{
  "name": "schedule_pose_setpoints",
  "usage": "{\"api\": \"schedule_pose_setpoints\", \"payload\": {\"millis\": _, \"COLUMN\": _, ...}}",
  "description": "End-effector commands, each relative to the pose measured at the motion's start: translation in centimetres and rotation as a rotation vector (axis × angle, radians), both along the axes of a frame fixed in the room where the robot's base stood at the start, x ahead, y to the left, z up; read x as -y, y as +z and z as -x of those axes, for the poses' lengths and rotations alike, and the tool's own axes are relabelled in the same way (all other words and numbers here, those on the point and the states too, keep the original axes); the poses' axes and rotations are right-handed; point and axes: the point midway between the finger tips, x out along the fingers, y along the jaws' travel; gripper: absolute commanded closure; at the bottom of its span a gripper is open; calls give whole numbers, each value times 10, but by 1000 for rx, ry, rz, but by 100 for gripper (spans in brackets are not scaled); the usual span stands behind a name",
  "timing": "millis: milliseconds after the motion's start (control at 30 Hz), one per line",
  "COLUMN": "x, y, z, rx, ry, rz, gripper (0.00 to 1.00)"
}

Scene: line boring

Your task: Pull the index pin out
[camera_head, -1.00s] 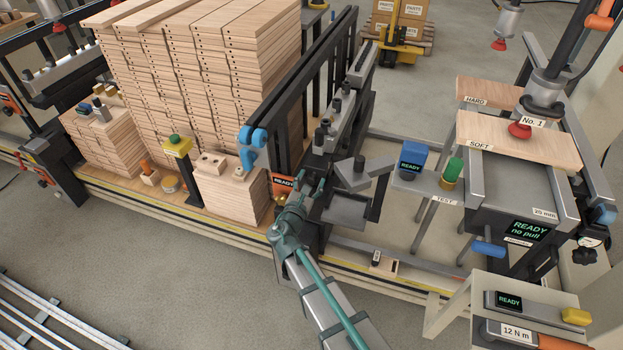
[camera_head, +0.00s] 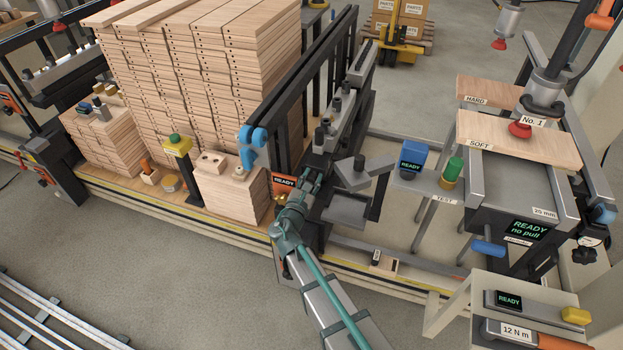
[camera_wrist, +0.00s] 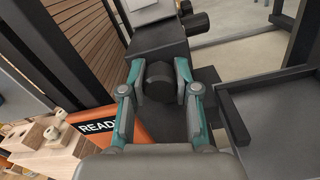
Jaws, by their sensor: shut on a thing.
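My gripper (camera_head: 313,181) is at the near end of the dark boring machine's rail. In the wrist view my gripper (camera_wrist: 157,92) has its two teal and grey fingers closed on either side of a dark round knob, the index pin (camera_wrist: 158,74). The pin sits against the dark block (camera_wrist: 158,45) of the machine, and I cannot tell how deep it is seated. In the head view the pin is hidden behind the fingers. An orange unit with a READY display (camera_head: 284,182) is just left of my gripper.
A tall stack of drilled boards (camera_head: 200,65) stands left of the machine. A dark tray (camera_head: 348,210) is close on the right. A test stand with a blue READY box (camera_head: 413,157) and a green-topped gauge (camera_head: 451,172) is further right.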

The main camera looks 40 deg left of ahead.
Motion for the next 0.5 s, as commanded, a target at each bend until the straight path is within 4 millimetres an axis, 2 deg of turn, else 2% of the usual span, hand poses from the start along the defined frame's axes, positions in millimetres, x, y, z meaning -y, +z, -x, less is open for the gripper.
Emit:
{"api": "schedule_pose_setpoints", "payload": {"millis": 233, "x": 9, "y": -1, "z": 26, "rx": -1, "ry": 2, "rz": -1, "gripper": 100}}
{"api": "schedule_pose_setpoints", "payload": {"millis": 500, "x": 9, "y": 0, "z": 28, "rx": -1, "ry": -1, "rz": 0, "gripper": 100}}
